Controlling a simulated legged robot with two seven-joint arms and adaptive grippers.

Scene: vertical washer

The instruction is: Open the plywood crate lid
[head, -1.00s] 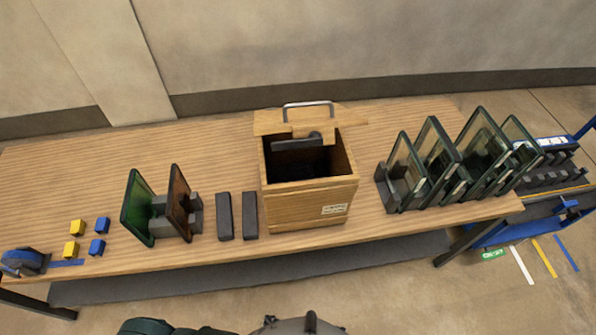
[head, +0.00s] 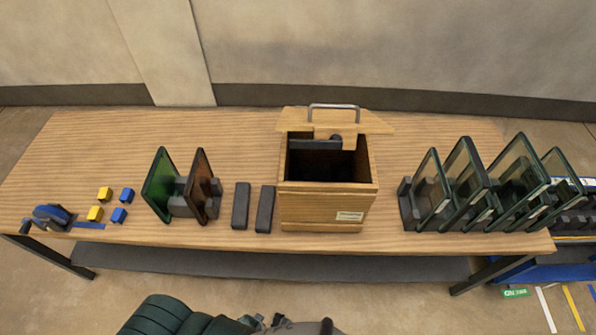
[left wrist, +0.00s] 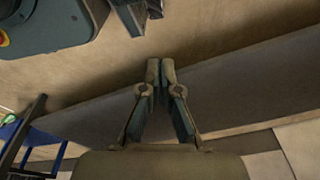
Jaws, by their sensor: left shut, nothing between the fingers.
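The plywood crate (head: 325,209) stands on the table, right of its middle in the head view. Its lid (head: 368,122), with a metal bar handle (head: 334,106), is up at the back edge, and the crate's dark inside shows. No gripper touches the crate or lid. My left gripper (left wrist: 161,62) shows in the left wrist view with its fingertips together, empty. It is away from the crate, with floor behind it. My right gripper cannot be made out in the head view.
Glass panes in a dark rack (head: 410,209) stand right of the crate. Two dark bars (head: 265,209), a smaller rack with a green pane (head: 160,185), blue and yellow blocks (head: 95,214) and a tape dispenser (head: 50,217) lie left. The table's back left is clear.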

